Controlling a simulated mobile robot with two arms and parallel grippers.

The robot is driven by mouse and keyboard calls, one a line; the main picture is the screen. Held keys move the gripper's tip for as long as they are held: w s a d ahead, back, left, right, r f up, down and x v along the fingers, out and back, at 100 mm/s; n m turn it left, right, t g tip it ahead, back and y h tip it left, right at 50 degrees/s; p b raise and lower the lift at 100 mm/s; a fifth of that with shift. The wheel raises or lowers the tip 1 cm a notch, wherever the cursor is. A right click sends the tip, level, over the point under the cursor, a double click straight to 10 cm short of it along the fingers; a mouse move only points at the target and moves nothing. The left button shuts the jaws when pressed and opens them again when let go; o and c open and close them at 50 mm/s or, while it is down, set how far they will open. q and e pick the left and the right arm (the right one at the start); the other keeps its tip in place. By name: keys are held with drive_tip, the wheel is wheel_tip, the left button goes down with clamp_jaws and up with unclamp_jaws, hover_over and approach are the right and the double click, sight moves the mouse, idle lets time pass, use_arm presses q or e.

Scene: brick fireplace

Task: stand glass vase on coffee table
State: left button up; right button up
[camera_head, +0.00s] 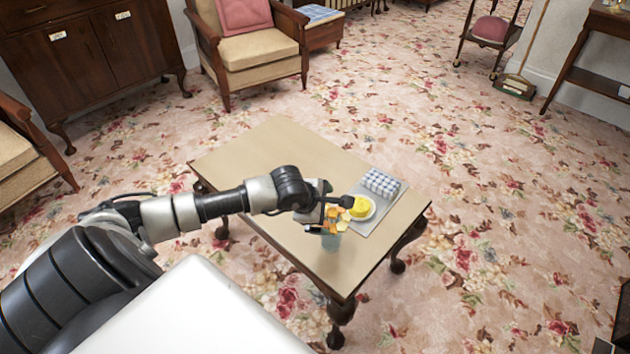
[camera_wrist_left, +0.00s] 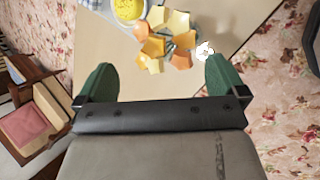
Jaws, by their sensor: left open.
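A glass vase (camera_head: 331,243) of pale bluish glass stands, seemingly upright, on the coffee table (camera_head: 275,150), near its front edge. Orange and yellow flowers (camera_head: 338,217) are in it. In the left wrist view the flowers (camera_wrist_left: 166,42) lie just beyond and between my fingertips, and the vase body is mostly hidden below them. My left gripper (camera_head: 331,214) is at the flowers, above the vase. Its green-padded fingers (camera_wrist_left: 160,78) are spread wide with nothing held between them. My right gripper is not in view.
The table's far left half is bare. An armchair (camera_head: 247,60) and a wooden cabinet (camera_head: 100,50) stand behind.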

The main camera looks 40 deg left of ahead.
use_arm(q)
drive_tip(key=v, duration=0.5)
